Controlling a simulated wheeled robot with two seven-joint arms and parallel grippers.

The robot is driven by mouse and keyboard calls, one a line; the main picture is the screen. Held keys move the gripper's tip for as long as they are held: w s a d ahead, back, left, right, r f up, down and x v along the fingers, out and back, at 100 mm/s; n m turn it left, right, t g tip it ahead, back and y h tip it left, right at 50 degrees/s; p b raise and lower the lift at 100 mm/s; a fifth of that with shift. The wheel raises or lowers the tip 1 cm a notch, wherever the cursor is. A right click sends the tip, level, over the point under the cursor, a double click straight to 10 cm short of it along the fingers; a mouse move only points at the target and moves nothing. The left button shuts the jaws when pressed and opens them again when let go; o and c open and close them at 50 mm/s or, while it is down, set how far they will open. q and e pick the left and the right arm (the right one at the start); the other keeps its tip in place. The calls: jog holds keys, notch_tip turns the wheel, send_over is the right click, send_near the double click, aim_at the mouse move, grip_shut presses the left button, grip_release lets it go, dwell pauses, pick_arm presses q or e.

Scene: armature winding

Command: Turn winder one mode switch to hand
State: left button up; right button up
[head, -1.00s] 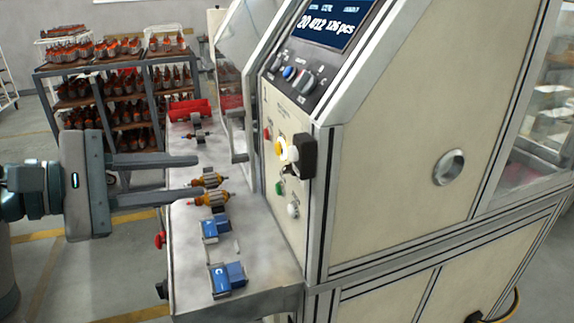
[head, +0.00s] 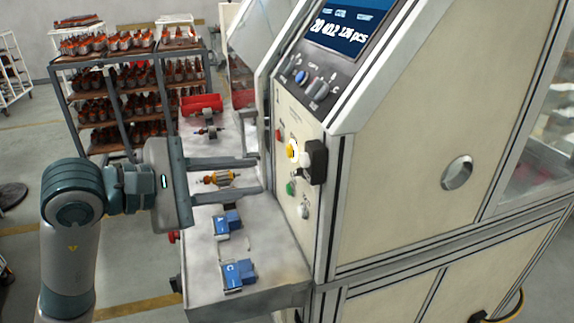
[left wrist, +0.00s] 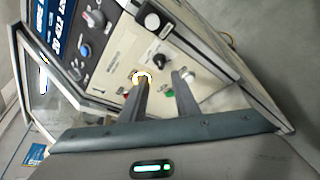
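The winder cabinet carries a sloped upper panel (head: 322,68) with a blue button (head: 300,76) and a grey selector knob (head: 318,88). This knob also shows in the left wrist view (left wrist: 95,18). The lower panel carries a black rotary knob (left wrist: 160,60), a lit yellow button (head: 293,148), a red button (head: 278,134), a green button (head: 291,188) and a pale knob (head: 303,210). I cannot read which knob is the mode switch. My left gripper (head: 257,175) is open and empty, its fingers pointing at the lower panel. It also shows in the left wrist view (left wrist: 161,78).
A black box (head: 316,160) juts from the cabinet beside the lower panel. The bench (head: 205,268) below holds orange armatures (head: 218,178), blue blocks (head: 238,274) and a red tray (head: 201,104). A rack (head: 67,100) of parts stands behind.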

aim_at(295, 173)
pick_arm(q)
jog(key=p+x, duration=0.2)
jog(key=x, duration=0.6)
jog(key=shift+w+d+r+p, duration=0.1)
jog(key=shift+r+p, duration=0.05)
jog(key=shift+p, duration=0.15)
jog(key=shift+w+d+f, duration=0.3)
jog(key=shift+d, duration=0.15)
grip_shut()
